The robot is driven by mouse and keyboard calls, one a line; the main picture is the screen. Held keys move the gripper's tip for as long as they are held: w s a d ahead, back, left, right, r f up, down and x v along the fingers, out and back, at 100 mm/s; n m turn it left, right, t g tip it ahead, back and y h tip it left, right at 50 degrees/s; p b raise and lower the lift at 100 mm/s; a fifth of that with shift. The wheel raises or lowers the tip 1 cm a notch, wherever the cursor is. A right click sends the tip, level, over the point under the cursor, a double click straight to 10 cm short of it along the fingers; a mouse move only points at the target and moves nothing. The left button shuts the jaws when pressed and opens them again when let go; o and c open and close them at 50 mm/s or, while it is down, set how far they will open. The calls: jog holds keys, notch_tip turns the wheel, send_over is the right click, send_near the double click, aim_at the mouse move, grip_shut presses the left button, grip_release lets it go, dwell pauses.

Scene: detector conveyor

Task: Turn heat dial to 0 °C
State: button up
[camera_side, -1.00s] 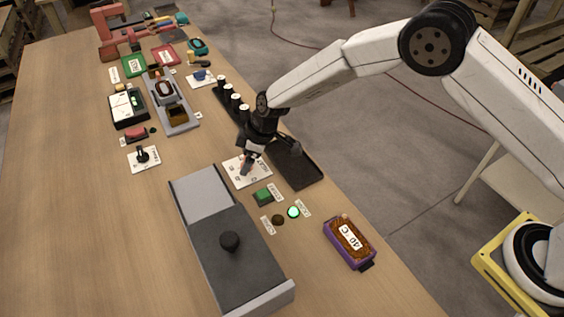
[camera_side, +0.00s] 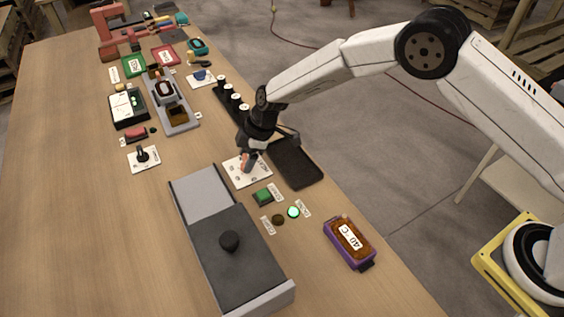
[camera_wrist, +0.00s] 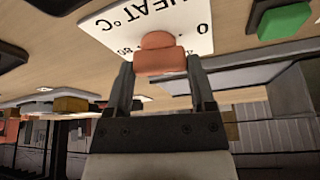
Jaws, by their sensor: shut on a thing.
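The heat dial is an orange-red knob (camera_wrist: 158,56) on a white plate (camera_wrist: 100,23) marked "HEAT °C", with 0, 40 and 80 printed on it. In the wrist view the plate appears upside down, with the 0 at the right and the 80 at the left. The plate also shows in the side view (camera_side: 236,174), in the middle of the bench. My gripper (camera_wrist: 160,72) is shut on the knob, one finger on each side of it. In the side view my gripper (camera_side: 248,160) hides part of the knob. I cannot tell exactly which number the dial points at.
A green button (camera_side: 263,196) and a lit green lamp (camera_side: 293,212) are just in front of the plate. A dark tray (camera_side: 296,165) lies to its right. A grey box with a sliding lid (camera_side: 215,245) is front left. A purple-rimmed container (camera_side: 348,242) labelled 40 °C stands front right.

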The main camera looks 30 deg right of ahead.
jog(key=shift+n+g, duration=0.6)
jog(key=shift+n, duration=1)
jog(key=o, duration=1.2)
jog(key=shift+r, duration=0.15)
jog(key=v, duration=0.7)
jog(key=shift+d+r, duration=0.2)
jog(key=shift+d, duration=0.1)
